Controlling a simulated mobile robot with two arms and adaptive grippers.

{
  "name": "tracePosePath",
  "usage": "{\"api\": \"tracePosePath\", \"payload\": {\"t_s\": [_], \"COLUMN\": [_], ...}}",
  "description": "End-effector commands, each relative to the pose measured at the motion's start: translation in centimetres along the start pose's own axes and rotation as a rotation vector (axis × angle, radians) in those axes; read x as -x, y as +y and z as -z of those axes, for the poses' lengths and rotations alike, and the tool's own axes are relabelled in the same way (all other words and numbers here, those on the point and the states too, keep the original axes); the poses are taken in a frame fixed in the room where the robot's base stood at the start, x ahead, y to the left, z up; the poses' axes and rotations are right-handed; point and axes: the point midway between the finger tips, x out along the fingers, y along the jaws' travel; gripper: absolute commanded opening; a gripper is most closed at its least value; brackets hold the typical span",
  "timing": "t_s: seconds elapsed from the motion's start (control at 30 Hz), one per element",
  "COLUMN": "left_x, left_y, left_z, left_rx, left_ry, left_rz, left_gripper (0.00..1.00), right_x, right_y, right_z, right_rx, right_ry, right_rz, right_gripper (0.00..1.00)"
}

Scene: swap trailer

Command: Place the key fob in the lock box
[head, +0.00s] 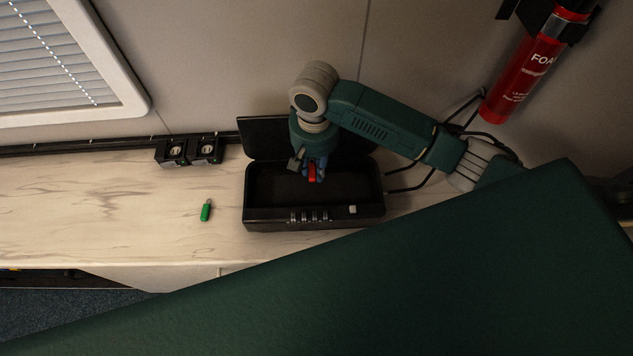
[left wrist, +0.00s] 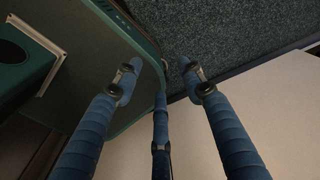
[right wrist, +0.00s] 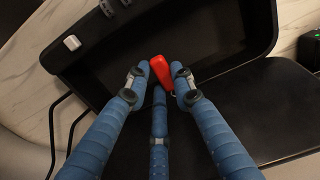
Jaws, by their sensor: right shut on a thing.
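The black lock box (head: 258,222) stands on the counter with its lid (head: 262,138) raised at the back. My right gripper (head: 313,176) is over the open box and shut on a red fob. The red key fob (head: 312,173) points down between the fingertips. In the right wrist view the fob (right wrist: 161,72) sits between the blue fingers, with the dark box interior (right wrist: 110,75) behind it. I cannot tell whether it touches the box floor. My left gripper (left wrist: 160,75) shows in the left wrist view with its fingers apart and nothing between them.
A green fob-like object (head: 206,210) lies on the counter left of the box. A red extinguisher (head: 525,72) hangs on the wall at right. Cables run right of the box. The left counter (head: 80,205) is mostly clear.

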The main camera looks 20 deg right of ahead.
Motion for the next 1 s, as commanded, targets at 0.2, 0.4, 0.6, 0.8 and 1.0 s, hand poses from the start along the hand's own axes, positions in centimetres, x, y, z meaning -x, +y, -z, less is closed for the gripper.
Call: {"api": "tracePosePath", "payload": {"t_s": [0.2,0.4,0.6,0.8,1.0], "left_x": [0.4,0.5,0.6,0.6,0.6], "left_y": [0.8,2.0,1.8,1.3,1.1], "left_z": [1.0,2.3,2.3,1.9,1.6], "left_rx": [0.003,0.002,0.000,-0.002,0.000], "left_ry": [0.014,0.034,0.033,0.027,0.022], "left_rz": [-0.009,-0.023,-0.020,-0.015,-0.013], "left_gripper": [0.40,0.40,0.40,0.40,0.40], "right_x": [-4.5,-6.2,-9.2,-9.9,-10.0], "right_y": [0.1,0.0,0.0,0.0,0.0], "right_z": [0.0,0.0,0.0,0.0,0.0], "right_rx": [0.000,-0.001,-0.001,0.000,-0.001], "right_ry": [0.000,-0.001,0.000,0.002,0.001], "right_rz": [-0.002,0.000,-0.001,0.001,0.001], "right_gripper": [0.09,0.09,0.09,0.09,0.09]}}
